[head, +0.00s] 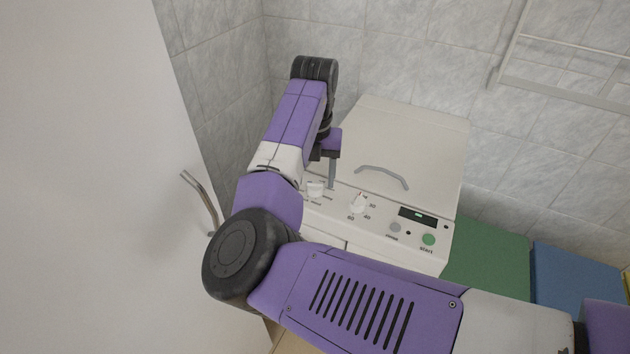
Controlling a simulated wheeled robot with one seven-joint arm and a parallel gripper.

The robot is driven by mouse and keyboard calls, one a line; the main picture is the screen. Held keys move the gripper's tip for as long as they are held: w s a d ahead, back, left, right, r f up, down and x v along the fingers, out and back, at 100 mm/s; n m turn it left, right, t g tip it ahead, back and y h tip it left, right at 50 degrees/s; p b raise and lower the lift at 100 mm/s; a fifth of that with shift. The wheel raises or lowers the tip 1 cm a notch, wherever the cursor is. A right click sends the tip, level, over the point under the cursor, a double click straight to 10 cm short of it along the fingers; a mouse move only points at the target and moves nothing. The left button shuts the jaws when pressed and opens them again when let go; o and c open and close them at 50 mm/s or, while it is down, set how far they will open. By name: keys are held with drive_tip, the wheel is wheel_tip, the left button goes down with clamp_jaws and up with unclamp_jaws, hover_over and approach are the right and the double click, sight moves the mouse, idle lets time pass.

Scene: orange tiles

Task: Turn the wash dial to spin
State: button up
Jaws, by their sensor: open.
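The white washing machine (380,237) has a sloping control panel in the middle of the head view. A white dial (315,188) sits at the panel's left end, with small labels that I cannot read. It appears to be the wash dial, and I cannot tell its setting. My gripper (332,181) points down at the panel, just right of this dial, with its fingers open. One grey finger shows clearly; the other is not clear. I cannot tell whether the finger touches the dial or panel. My purple arm covers the area left of the dial.
A second white dial (357,204) with a red mark and temperature numbers stands to the right. Further right are a display (417,217), a grey button (395,227) and a green start button (428,239). The lid (415,140) is closed behind the panel. A white door (110,200) stands left.

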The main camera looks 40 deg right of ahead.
sight(315, 182)
wheel_tip(315, 182, up, 6)
drive_tip(key=shift+f, duration=0.1)
idle(0.7)
